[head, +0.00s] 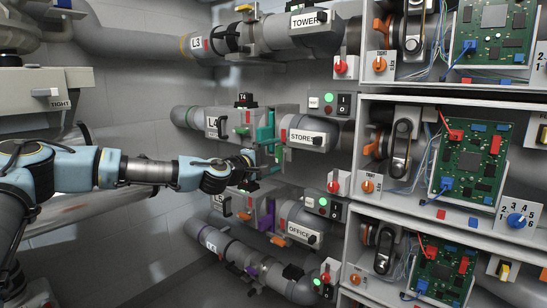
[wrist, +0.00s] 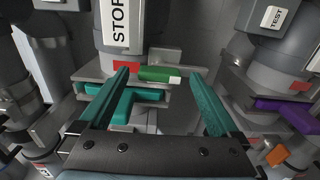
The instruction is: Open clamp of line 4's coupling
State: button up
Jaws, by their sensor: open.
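Line 4's pipe, labelled L4 (head: 212,122), runs into a grey coupling (head: 236,122) in the middle of the head view, left of the STORE label (head: 301,137). Teal and green parts show on this coupling. In the wrist view, a green handle (wrist: 158,74) with a white end lies across the coupling below the STORE label (wrist: 117,20). A teal piece (wrist: 142,95) is just below it. I cannot tell which part is the clamp's lever. My gripper (wrist: 162,78) is open, its teal fingers spread either side of the green handle in the picture. Contact cannot be told.
Line 5's coupling has a purple piece (wrist: 286,106) and an orange one (wrist: 277,155), close on the right in the wrist view. The TOWER pipe (head: 285,30) runs above and the OFFICE pipe (head: 303,232) below. Shelves with circuit boards (head: 470,158) stand at right.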

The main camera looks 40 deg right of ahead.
jog(key=shift+a, duration=0.1)
jog(key=s+a+b, duration=0.1)
jog(key=s+a, duration=0.1)
jog(key=a, duration=0.8)
jog(key=shift+a, duration=0.25)
jog(key=s+a+f+m+g+y, duration=0.1)
jog(key=s+a+f+m+y, duration=0.2)
jog(key=a+f, duration=0.55)
jog(key=s+a+f+m+g+y, duration=0.1)
jog(key=a+f+m+g+y, duration=0.15)
jog(key=a+f+y, duration=0.6)
jog(key=w+a+f+t, duration=0.1)
jog(key=a+f+t, duration=0.1)
jog(key=a+f, duration=0.35)
jog(key=s+a+r+n+y, duration=0.1)
jog(key=a+r+y, duration=0.15)
jog(key=a, duration=0.65)
jog(key=s+a+r+y, duration=0.15)
jog(key=a+r, duration=0.25)
jog(key=a, duration=0.5)
jog(key=s+a+r+n+y, duration=0.1)
jog(key=s+a+r+y, duration=0.15)
jog(key=a, duration=0.65)
notch_tip(320, 180, up, 14)
jog(key=w+p, duration=0.1)
jog(key=p, duration=1.2)
jog(key=shift+r+h+p, duration=0.15)
jog(key=shift+h+p, duration=0.15)
jog(key=shift+p, duration=0.1)
